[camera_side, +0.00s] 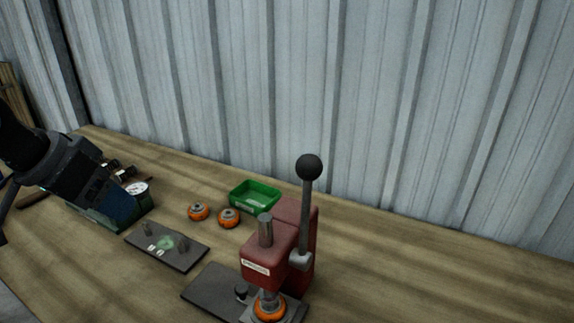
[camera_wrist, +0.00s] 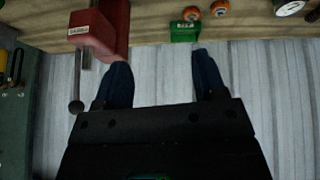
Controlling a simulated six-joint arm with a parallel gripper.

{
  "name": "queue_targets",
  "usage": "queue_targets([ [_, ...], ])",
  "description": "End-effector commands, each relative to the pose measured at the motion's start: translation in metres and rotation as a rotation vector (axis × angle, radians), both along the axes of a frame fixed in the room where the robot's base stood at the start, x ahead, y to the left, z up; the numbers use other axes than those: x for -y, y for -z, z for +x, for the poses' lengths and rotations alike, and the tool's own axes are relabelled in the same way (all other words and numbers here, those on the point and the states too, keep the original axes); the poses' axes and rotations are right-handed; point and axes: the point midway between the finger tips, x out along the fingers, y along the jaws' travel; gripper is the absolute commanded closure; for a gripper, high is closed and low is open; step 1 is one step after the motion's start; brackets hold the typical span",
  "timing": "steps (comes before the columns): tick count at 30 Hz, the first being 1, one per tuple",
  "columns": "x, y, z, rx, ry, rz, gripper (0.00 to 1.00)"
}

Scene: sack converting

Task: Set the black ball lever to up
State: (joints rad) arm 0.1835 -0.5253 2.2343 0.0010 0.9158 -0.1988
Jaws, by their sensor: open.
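The black ball (camera_side: 309,167) tops a grey lever rod (camera_side: 306,215) on the right side of a red press (camera_side: 290,235). The lever stands nearly upright, with the ball above the press body. In the side view my gripper (camera_side: 122,208) is at the far left, well away from the lever and touching neither ball nor rod.
A green tray (camera_side: 254,197) and two orange wheel-like parts (camera_side: 198,211) sit behind the press. Another orange part (camera_side: 268,309) is under the ram. A dark plate (camera_side: 167,248) lies to the left. A corrugated wall (camera_side: 400,110) backs the bench; the bench right of the press is clear.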

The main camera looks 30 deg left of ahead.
Motion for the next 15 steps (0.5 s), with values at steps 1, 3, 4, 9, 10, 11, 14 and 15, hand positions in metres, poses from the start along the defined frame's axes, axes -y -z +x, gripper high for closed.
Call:
queue_targets([
  [1,0.009,0.003,0.01,0.055,0.028,-0.006,0.36],
  [3,0.023,0.005,0.025,0.155,0.069,-0.022,0.36],
  [4,0.03,0.006,0.031,0.202,0.088,-0.03,0.36],
  [9,0.072,0.002,0.056,0.461,0.195,-0.098,0.36],
  [10,0.079,0.001,0.059,0.505,0.215,-0.113,0.36],
  [11,0.087,0.0,0.06,0.551,0.234,-0.129,0.36],
  [14,0.112,-0.007,0.061,0.695,0.295,-0.189,0.36],
  [15,0.12,-0.01,0.061,0.747,0.318,-0.214,0.36],
])
